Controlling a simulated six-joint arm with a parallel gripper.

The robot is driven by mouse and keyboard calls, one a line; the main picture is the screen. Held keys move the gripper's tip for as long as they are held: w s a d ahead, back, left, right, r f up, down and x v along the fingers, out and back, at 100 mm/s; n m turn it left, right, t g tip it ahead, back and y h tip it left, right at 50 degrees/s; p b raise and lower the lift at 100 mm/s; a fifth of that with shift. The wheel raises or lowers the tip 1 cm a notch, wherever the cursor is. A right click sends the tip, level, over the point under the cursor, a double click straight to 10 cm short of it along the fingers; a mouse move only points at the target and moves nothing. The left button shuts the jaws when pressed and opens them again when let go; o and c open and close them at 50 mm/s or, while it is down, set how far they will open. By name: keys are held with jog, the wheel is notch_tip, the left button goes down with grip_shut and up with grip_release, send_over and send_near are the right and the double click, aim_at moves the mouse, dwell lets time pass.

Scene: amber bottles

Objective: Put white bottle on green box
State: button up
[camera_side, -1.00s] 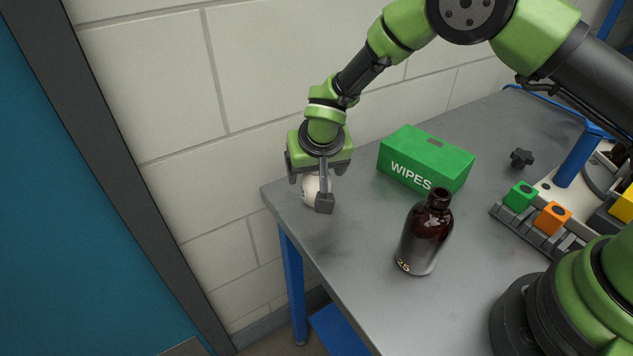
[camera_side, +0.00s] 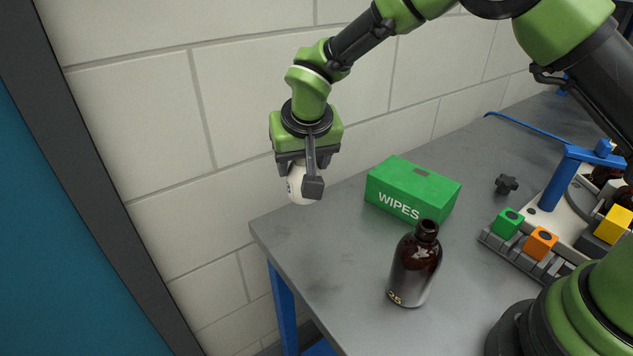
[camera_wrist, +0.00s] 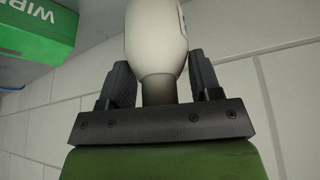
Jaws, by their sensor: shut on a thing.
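The white bottle (camera_side: 298,188) is held in my gripper (camera_side: 300,180), raised above the far left corner of the table. In the wrist view the white bottle (camera_wrist: 156,40) sits between the two dark fingers of my gripper (camera_wrist: 160,82), its neck toward the palm. The green box (camera_side: 412,188), marked WIPES, lies on the table to the right of my gripper and lower than it. Part of the green box (camera_wrist: 38,30) also shows at the upper left of the wrist view.
A brown amber bottle (camera_side: 414,265) stands upright in front of the green box. To the right are a fixture with green (camera_side: 508,222) and orange (camera_side: 541,242) blocks and a black knob (camera_side: 506,184). A block wall is behind; the table's left edge is near.

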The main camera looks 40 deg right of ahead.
jog(key=shift+r, duration=0.45)
jog(key=shift+d+r, duration=0.2)
jog(key=shift+d, duration=0.05)
jog(key=s+d+r+m, duration=0.2)
jog(key=d+r, duration=0.2)
jog(key=d, duration=0.9)
send_over(413, 176)
jog(key=shift+m+g+h, duration=0.3)
jog(key=shift+h, duration=0.1)
jog(key=shift+f, duration=3.5)
jog(key=o, duration=1)
jog(key=shift+f, duration=0.1)
